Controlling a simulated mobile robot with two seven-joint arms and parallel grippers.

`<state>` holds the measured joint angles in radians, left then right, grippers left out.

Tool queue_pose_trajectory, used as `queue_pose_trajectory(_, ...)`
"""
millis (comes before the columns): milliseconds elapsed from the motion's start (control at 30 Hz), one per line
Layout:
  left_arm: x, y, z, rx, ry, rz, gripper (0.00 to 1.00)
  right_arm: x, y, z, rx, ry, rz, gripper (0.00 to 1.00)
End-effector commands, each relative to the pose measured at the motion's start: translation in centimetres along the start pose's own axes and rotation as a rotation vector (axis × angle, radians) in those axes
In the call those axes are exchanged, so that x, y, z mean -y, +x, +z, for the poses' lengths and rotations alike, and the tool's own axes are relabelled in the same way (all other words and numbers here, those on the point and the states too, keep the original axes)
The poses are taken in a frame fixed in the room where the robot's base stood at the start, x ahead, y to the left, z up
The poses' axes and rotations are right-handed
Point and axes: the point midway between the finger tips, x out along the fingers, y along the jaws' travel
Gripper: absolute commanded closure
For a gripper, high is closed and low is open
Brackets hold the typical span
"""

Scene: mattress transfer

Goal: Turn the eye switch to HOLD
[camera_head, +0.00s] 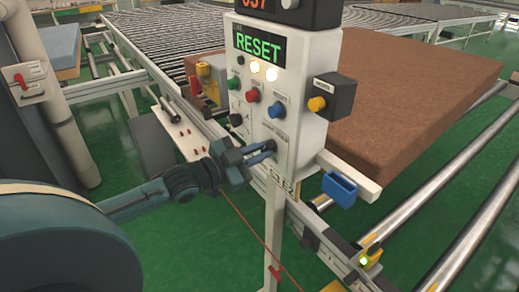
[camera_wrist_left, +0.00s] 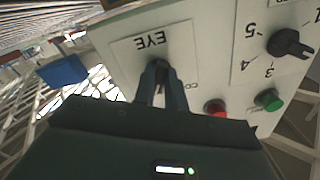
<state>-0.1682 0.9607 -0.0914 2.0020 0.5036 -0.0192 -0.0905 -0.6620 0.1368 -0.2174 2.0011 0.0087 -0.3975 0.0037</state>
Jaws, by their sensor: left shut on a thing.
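The eye switch (camera_wrist_left: 161,68) is a small dark knob on a pale plate marked EYE, upside down in the left wrist view. My left gripper (camera_wrist_left: 162,88) is shut on this knob, with one dark finger on each side. In the head view my left gripper (camera_head: 271,148) reaches the lower front of the white control box (camera_head: 310,130). The fingers hide much of the knob and part of the lettering beside it. I cannot read a HOLD mark or tell the switch's setting. My right gripper is not in view.
The box also carries a blue button (camera_head: 278,110), a red button (camera_head: 253,95) and a black numbered dial (camera_wrist_left: 288,43). A green RESET display (camera_head: 258,45) is above. A blue holder (camera_head: 340,188) hangs beside the box. A brown mattress (camera_head: 410,95) lies behind on rollers.

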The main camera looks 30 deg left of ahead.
Motion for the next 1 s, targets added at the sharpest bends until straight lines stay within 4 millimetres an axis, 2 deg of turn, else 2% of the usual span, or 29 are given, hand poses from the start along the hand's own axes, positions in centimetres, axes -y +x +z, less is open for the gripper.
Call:
queue_pose_trajectory(333, 0.04, 0.0, 0.03, 0.001, 0.116, 0.0, 1.0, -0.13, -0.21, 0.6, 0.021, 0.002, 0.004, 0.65)
queue_pose_trajectory(833, 0.02, 0.0, 0.06, 0.002, 0.133, 0.0, 1.0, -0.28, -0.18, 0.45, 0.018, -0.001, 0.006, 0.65)
queue_pose_trajectory(867, 0.03, 0.0, 0.06, 0.002, 0.133, 0.0, 0.85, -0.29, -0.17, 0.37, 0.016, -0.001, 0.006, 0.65)
queue_pose_trajectory(1000, 0.03, 0.0, 0.05, 0.001, 0.131, 0.0, 0.73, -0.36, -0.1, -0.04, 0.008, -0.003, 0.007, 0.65)
